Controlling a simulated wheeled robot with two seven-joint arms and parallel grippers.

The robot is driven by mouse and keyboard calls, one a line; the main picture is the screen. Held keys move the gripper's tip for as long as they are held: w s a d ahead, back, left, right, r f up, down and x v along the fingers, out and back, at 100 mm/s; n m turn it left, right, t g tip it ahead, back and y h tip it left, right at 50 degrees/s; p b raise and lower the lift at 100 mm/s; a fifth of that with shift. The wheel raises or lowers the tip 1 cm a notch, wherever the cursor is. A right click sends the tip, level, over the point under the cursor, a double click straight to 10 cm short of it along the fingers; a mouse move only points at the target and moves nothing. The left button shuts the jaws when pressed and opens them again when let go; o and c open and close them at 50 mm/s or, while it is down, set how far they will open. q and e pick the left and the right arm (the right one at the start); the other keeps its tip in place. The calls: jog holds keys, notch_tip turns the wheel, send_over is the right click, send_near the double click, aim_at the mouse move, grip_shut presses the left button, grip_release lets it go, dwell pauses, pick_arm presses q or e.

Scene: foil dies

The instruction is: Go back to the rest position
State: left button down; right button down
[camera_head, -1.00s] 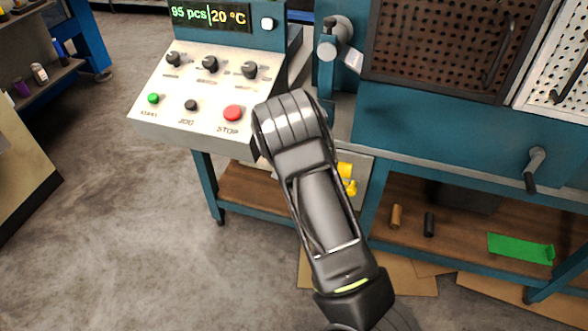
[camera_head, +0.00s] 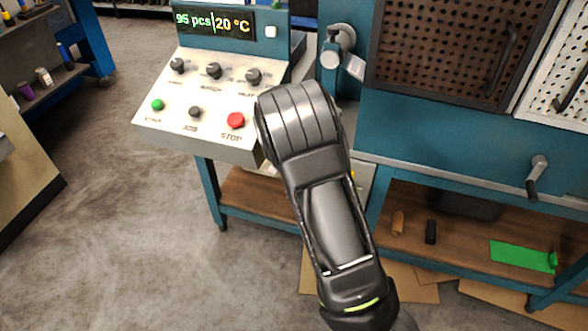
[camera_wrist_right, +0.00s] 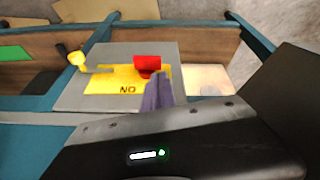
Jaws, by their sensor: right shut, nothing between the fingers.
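My right arm (camera_head: 330,215) rises from the bottom of the head view, its bent joint in front of the control panel's right edge. Its gripper is hidden behind the arm there. In the right wrist view my right gripper (camera_wrist_right: 157,92) shows as two dark fingers close together, shut and empty. Their tips appear just below a red part (camera_wrist_right: 147,65) on a yellow plate (camera_wrist_right: 105,78) with dark lettering. I cannot tell whether they touch it. My left gripper is not in view.
The control panel (camera_head: 216,104) has knobs and buttons, including a red STOP button (camera_head: 235,121). A teal bench (camera_head: 455,140) with a perforated brown panel (camera_head: 440,50) stands at the right. A lower shelf (camera_head: 465,240) holds small items. Open floor (camera_head: 130,240) lies at the left.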

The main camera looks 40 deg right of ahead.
dwell(0.6)
jog(key=s+a+f+n+g+y, duration=0.2)
jog(key=s+a+f+n+y, duration=0.25)
jog(key=s+a+f, duration=1.75)
jog(key=s+a+y, duration=0.3)
jog(key=s+a, duration=0.7)
jog(key=a, duration=0.2)
jog(key=w+a+r+n+p, duration=0.2)
jog(key=r+p, duration=0.4)
jog(key=r, duration=0.3)
jog(key=shift+w+a, duration=0.55)
jog(key=shift+w, duration=0.25)
